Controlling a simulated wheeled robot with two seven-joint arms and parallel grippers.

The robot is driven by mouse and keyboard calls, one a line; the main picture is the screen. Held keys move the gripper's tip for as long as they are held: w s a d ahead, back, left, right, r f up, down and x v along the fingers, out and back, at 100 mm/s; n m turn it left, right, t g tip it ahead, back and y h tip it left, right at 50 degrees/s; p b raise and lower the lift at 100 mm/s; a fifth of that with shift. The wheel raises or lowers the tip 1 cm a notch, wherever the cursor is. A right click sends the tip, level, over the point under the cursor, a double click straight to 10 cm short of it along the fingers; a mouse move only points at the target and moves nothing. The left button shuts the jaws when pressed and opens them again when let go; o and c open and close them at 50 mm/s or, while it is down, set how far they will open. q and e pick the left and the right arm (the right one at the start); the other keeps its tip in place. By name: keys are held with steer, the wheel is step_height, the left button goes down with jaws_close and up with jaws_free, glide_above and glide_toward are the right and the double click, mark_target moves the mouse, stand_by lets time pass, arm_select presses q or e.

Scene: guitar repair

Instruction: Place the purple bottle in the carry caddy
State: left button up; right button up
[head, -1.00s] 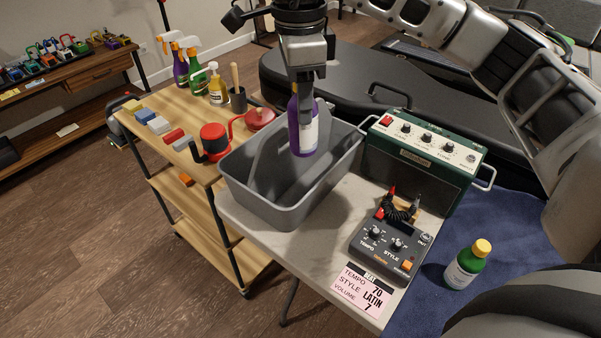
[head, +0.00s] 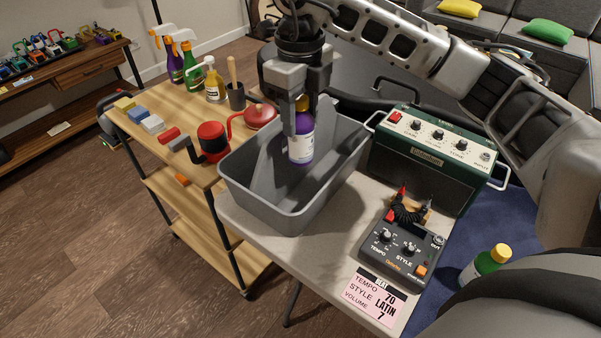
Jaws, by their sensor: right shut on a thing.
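The purple bottle (head: 301,148) with a white label and a yellow cap is upright inside the opening of the grey carry caddy (head: 262,213). My right gripper (head: 303,122) points down from above and is shut on the bottle's upper part. I cannot tell whether the bottle's base touches the caddy floor. The caddy stands at the left end of the white table (head: 270,248), and its long divider shows left of the bottle. My left gripper is not in view.
A green amplifier (head: 425,160) stands close to the caddy's right side. A drum machine (head: 400,246) and a green bottle (head: 484,265) are in front of it. A wooden cart (head: 160,170) on the left holds spray bottles, a red oil can (head: 260,117) and small blocks.

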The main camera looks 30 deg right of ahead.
mark_target(300, 156)
step_height(300, 156, down, 10)
steer(key=shift+p, duration=0.3)
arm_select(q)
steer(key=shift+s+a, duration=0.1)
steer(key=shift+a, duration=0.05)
arm_select(e)
steer(key=shift+f, duration=2.15)
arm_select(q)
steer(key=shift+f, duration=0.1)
arm_select(e)
steer(key=shift+f, duration=0.1)
steer(key=o, duration=1.4)
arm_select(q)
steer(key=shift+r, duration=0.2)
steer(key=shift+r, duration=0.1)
